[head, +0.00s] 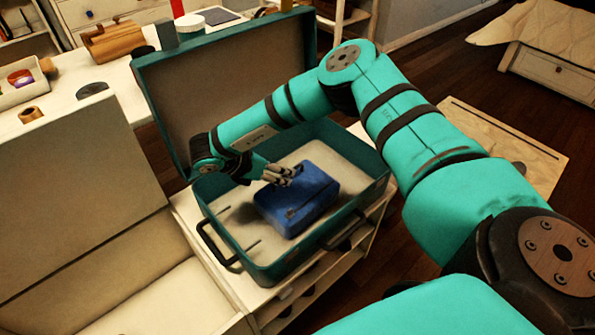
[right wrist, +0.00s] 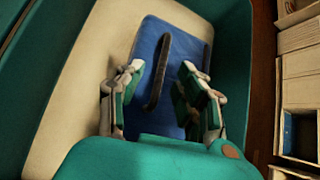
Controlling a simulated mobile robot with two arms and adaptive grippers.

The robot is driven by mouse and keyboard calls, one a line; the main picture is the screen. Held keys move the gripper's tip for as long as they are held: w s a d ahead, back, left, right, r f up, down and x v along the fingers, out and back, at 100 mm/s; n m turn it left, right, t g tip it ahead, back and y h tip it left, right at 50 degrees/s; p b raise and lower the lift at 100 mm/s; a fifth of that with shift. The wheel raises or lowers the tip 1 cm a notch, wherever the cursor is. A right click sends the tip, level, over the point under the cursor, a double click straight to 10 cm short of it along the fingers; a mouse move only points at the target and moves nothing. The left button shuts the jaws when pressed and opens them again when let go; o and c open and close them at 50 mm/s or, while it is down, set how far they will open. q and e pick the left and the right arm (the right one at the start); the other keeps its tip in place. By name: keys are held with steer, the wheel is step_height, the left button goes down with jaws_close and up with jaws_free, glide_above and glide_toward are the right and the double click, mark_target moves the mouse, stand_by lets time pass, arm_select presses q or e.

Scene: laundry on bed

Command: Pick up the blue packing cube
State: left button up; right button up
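The blue packing cube (head: 306,205) lies inside the open teal suitcase (head: 262,268). It also shows in the right wrist view (right wrist: 174,50), with a dark strap or handle (right wrist: 158,78) along its face. My right gripper (head: 287,176) is over the cube's upper left part, inside the suitcase. In the right wrist view the right gripper (right wrist: 162,67) has its fingers apart, one near the cube's left edge and one over its right part, with the strap between them. Whether the fingers touch the cube I cannot tell. My left gripper is not in view.
The suitcase lid (head: 230,75) stands open behind the cube. An open cream box (head: 170,300) stands to the left. A wooden roll-shaped item (head: 113,40) and a white jar (head: 190,25) sit on the white surface behind.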

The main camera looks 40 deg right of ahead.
steer(key=shift+x, duration=0.8)
steer(key=shift+r, duration=0.1)
jaws_close()
